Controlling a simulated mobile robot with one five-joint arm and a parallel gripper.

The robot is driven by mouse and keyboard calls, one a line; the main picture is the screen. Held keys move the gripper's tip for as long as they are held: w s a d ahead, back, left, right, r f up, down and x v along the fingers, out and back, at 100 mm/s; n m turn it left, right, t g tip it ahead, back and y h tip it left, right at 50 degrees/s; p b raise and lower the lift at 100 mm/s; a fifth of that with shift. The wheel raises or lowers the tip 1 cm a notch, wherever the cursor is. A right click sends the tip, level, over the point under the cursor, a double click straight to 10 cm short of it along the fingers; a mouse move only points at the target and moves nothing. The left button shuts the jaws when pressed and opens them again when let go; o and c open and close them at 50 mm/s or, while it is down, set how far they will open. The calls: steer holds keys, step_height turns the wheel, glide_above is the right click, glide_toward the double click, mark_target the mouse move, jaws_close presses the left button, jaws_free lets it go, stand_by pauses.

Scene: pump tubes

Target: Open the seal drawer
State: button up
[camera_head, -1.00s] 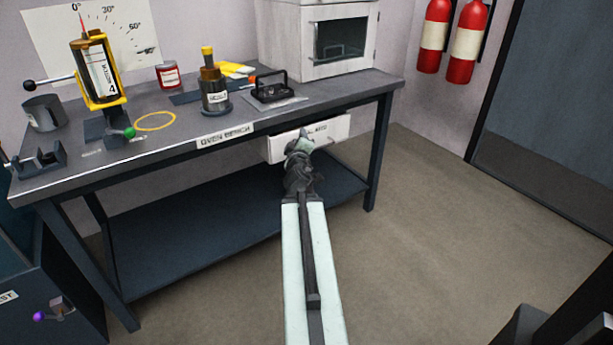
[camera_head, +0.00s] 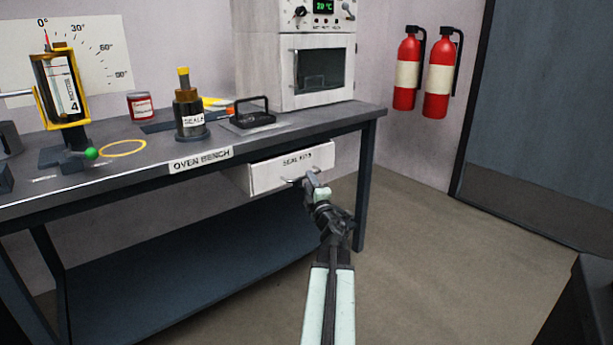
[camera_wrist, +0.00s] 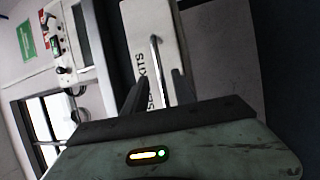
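The seal drawer (camera_head: 268,177) is a white box labelled SEAL KITS, hung under the right part of the bench top. Its front and part of its left side show, but no interior, and I cannot tell whether it is slightly pulled out. My gripper (camera_head: 312,181) is at the drawer front, by its bar handle (camera_head: 290,180). In the wrist view, the fingers (camera_wrist: 158,92) stand apart, with the silver handle (camera_wrist: 155,55) running into the gap between them. I see no finger closed on the bar; its lower end is hidden.
The oven bench (camera_head: 120,188) carries a dark bottle (camera_head: 188,118), a red can (camera_head: 141,106), a black-handled block (camera_head: 252,115) and a white oven (camera_head: 322,60). A bench leg (camera_head: 364,195) stands right of the drawer. The floor (camera_head: 420,260) at right is clear.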

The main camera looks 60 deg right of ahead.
steer(key=x, duration=0.3)
steer(key=shift+w+d, duration=0.1)
steer(key=shift+w, duration=0.2)
jaws_close()
stand_by(1.0)
